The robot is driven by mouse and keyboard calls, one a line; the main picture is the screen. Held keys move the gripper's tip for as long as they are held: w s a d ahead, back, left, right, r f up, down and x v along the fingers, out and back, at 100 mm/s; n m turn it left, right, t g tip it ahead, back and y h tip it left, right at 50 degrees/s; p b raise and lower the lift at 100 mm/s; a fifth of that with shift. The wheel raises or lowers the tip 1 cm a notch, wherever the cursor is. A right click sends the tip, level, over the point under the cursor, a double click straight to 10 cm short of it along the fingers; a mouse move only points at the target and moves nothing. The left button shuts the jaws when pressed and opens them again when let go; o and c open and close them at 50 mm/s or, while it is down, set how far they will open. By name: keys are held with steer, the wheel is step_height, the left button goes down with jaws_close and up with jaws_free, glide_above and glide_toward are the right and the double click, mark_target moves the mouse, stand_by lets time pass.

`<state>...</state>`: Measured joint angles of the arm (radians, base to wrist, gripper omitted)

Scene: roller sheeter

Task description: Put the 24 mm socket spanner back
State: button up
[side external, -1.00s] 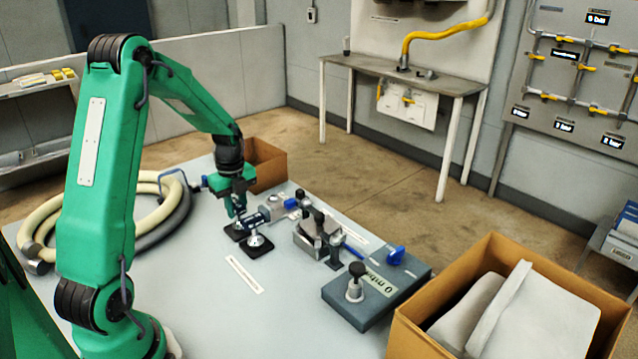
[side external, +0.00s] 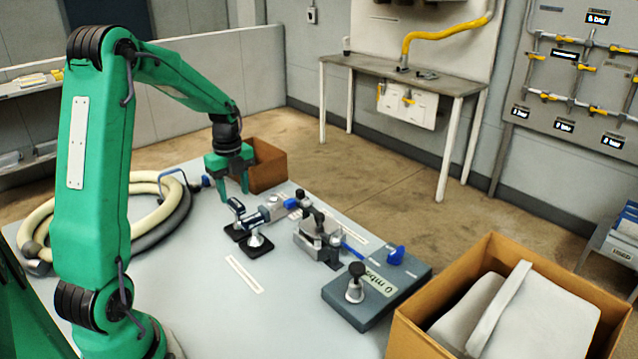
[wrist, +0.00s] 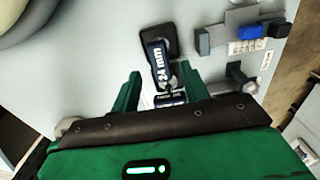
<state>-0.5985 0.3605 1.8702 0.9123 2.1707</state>
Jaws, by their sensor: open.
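The 24 mm socket spanner, with a dark blue band lettered "24 mm" (wrist: 158,66), lies between and ahead of my fingers in the wrist view. In the wrist view, the fingers of my gripper (wrist: 163,82) are spread on either side of the spanner, with no visible contact. The spanner's lower part is partly hidden by my gripper.
A grey clamp block (side external: 310,238) and a grey box with a black knob (side external: 376,292) stand to the right. A cardboard box (side external: 266,167) is close behind my gripper, and a larger one (side external: 415,325) is at front right. A coiled hose (side external: 150,235) lies left. The front table is clear.

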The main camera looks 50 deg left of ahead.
step_height(320, 180, up, 7)
stand_by(0.3)
stand_by(0.5)
steer(key=s+d+r+n+t, duration=0.1)
steer(key=s+d+r+n, duration=0.1)
steer(key=d+r+n, duration=0.35)
steer(key=s+d+r+n+t, duration=0.2)
steer(key=s+d+n, duration=0.1)
steer(key=d, duration=0.6)
steer(key=s+d+n+t, duration=0.2)
steer(key=s+d+n, duration=0.6)
steer(key=d+n, duration=0.1)
steer(key=shift+s+d+f+t, duration=0.2)
steer(key=shift+d+f+t, duration=0.15)
steer(key=shift+d, duration=0.1)
